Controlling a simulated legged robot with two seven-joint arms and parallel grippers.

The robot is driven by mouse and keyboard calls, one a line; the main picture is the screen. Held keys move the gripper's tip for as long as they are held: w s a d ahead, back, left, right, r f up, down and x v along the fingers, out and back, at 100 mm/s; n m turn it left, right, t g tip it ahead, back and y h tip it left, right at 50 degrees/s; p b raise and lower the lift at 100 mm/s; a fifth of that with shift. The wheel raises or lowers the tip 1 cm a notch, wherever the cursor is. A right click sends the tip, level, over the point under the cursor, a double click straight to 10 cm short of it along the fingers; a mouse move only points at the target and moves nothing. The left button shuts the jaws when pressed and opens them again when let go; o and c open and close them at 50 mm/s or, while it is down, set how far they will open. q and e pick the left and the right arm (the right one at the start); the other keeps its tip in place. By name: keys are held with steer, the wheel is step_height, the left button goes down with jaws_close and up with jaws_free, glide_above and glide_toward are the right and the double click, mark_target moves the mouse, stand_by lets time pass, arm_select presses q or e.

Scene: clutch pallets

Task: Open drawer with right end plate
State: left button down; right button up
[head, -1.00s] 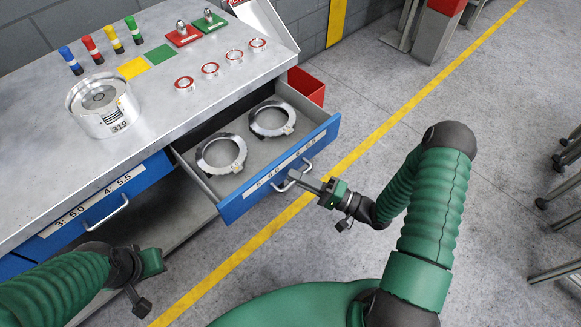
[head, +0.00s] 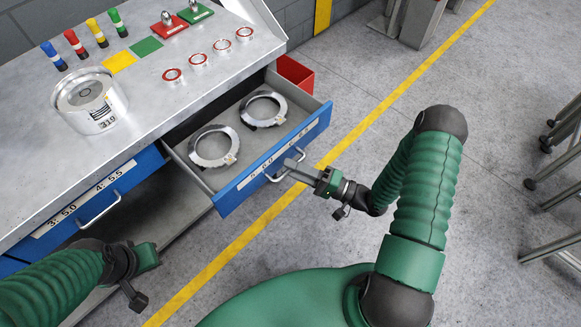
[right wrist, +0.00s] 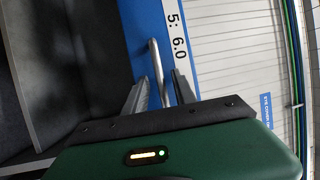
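The blue-fronted drawer (head: 240,189) stands pulled out from under the bench. Two ring-shaped metal end plates lie in it: the left one (head: 196,158) and the right one (head: 247,117). The drawer has a metal handle (head: 272,178), which also shows in the right wrist view (right wrist: 154,55) beside a "5: 6.0" label. My right gripper (head: 291,166) is at the handle. In the right wrist view its fingers (right wrist: 160,88) stand on either side of the handle bar, apart, with small gaps visible. My left gripper (head: 141,280) is low at left, empty; its fingers are unclear.
The bench top (head: 150,160) holds a metal cylinder (head: 100,119), several coloured pegs and several red-rimmed rings. A closed drawer (head: 60,220) marked "3: 5.0 4: 5.5" is at left. A red bin (head: 296,74) stands behind the open drawer.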

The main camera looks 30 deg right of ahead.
steer(key=v, duration=1.6)
steer(key=shift+s+d+f, duration=0.1)
